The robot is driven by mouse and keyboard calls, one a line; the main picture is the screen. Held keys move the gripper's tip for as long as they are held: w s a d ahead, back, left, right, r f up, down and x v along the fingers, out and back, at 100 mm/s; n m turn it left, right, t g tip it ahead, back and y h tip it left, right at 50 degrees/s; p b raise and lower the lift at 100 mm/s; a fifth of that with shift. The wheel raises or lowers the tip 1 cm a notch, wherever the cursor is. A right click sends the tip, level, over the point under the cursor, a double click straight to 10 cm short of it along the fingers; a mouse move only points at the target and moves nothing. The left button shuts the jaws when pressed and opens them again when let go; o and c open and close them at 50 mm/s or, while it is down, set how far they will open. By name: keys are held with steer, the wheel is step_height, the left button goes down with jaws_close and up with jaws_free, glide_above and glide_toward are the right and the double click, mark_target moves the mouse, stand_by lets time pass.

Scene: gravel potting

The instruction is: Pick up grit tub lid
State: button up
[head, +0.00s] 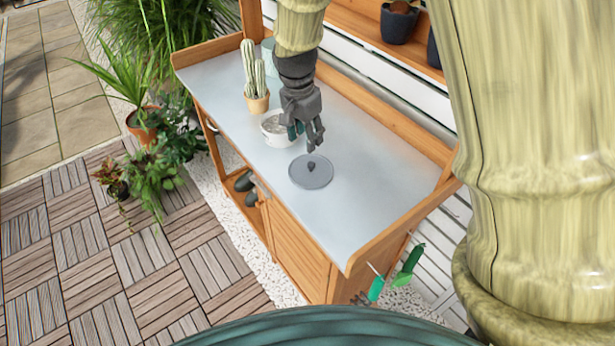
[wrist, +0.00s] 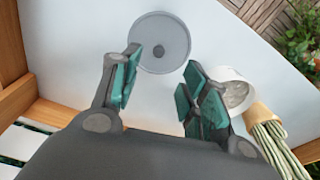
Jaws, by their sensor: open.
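The grit tub lid (head: 303,176) is a flat grey disc with a small dark knob in its middle. It lies flat on the bench top, and in the wrist view the lid (wrist: 172,30) shows at the top centre. My gripper (head: 309,143) is above the bench, just behind the lid in the head view. In the wrist view my gripper (wrist: 158,75) has its green-padded fingers spread, with nothing between them. The fingertips are apart from the knob. A white tub (head: 272,129) with grey contents stands beside my gripper, partly hidden by it.
A potted cactus (head: 256,85) stands behind the tub on the left part of the potting bench (head: 365,188). A pale green pot (head: 268,55) is at the far end. The bench has raised wooden edges. The right part of its top is clear. Green-handled tools (head: 408,266) hang at the right end.

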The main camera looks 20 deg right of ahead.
steer(key=f, duration=0.2)
steer(key=p, duration=0.1)
glide_above(311, 164)
steer(key=a, duration=0.1)
steer(key=shift+s+f, duration=0.2)
steer(key=shift+f, duration=0.9)
steer(key=shift+s+f, duration=0.15)
steer(key=shift+f, duration=0.95)
steer(key=shift+w+d+f+p, duration=0.2)
steer(key=shift+f+p, duration=0.3)
steer(key=shift+f, duration=0.35)
steer(key=shift+w+d+f+p, duration=0.1)
steer(key=shift+d+f+p, duration=0.1)
steer(key=shift+f+p, duration=0.5)
steer(key=shift+d+f, duration=0.1)
steer(key=shift+f, duration=0.9)
steer(key=c, duration=1)
